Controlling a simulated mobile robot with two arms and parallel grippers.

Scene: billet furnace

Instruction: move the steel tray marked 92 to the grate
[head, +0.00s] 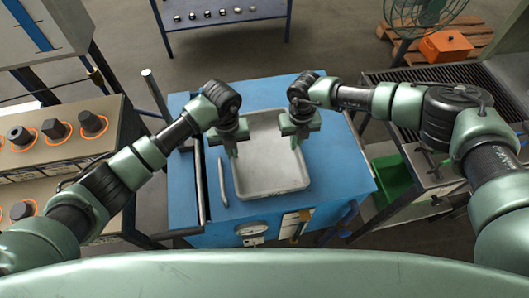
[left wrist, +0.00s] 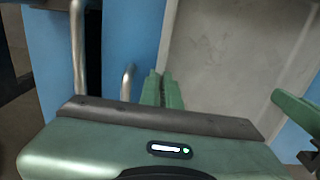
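The steel tray (head: 272,180) is a shallow grey pan lying on the blue cart's top; its interior also fills the upper right of the left wrist view (left wrist: 235,60). No number 92 is readable on it. My left gripper (head: 233,151) is at the tray's left rim; in the left wrist view its fingers (left wrist: 164,90) are close together at that rim. My right gripper (head: 297,143) is at the right rim, and its finger gap cannot be made out. The dark slatted grate (head: 425,74) is on the stand at the right.
The blue cart (head: 340,180) has a rail at its left and a gauge (head: 252,231) in front. A grey rod (head: 222,183) lies left of the tray. A control panel (head: 60,140) stands at left. A green bin (head: 392,177) sits low between cart and right stand.

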